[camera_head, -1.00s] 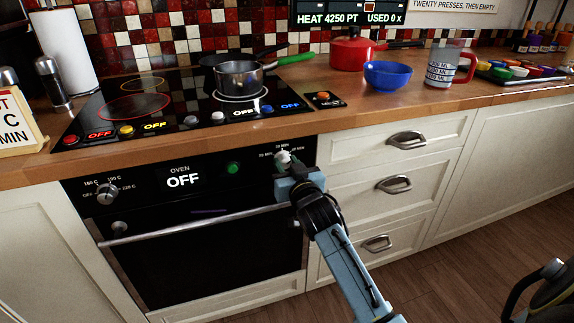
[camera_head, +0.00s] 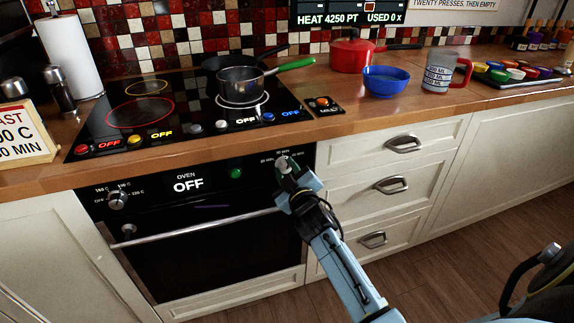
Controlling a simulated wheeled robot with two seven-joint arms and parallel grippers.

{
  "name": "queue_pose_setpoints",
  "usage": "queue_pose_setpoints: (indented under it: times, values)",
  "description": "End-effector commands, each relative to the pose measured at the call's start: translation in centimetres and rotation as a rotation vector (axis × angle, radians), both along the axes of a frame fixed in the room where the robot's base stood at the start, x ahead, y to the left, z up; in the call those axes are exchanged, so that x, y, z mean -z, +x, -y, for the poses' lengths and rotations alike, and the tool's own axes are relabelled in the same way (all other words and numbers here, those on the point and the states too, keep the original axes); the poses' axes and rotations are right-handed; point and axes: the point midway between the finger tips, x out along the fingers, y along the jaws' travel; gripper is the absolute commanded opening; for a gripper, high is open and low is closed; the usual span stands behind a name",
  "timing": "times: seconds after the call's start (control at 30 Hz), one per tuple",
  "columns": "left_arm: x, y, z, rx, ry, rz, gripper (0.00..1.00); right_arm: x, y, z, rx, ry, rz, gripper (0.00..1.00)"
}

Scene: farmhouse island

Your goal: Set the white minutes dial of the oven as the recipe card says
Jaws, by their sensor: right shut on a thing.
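The oven (camera_head: 200,250) has a black front panel, and its display (camera_head: 188,185) reads OFF. The white minutes dial (camera_head: 284,163) is at the panel's right end, with minute marks around it, partly hidden by my right gripper. My right gripper (camera_head: 288,172) is shut on the dial, its arm reaching up from the lower right. The dial's exact pointer setting cannot be read. The recipe card (camera_head: 25,132) stands on the counter at the left edge, cut off by the frame; the ends "00 C" and "0 MIN" show. My left gripper is not in view.
A temperature dial (camera_head: 117,200) is at the panel's left and a green button (camera_head: 235,173) lies left of the minutes dial. The oven handle (camera_head: 190,229) runs below. Drawers with metal handles (camera_head: 391,185) are to the right. Pans, a blue bowl (camera_head: 384,82) and a measuring jug (camera_head: 438,73) stand above.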

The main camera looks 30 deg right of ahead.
Motion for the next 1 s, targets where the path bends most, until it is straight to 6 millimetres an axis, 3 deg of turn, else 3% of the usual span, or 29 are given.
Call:
queue_pose_setpoints:
  times: [0.4,1.0]
  values:
    - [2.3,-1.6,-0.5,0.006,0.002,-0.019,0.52,0.0,0.0,-0.1,-0.001,-0.249,-0.060,0.08]
    - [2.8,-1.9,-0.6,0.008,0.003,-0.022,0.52,0.1,0.0,-0.1,0.000,-0.313,-0.075,0.08]
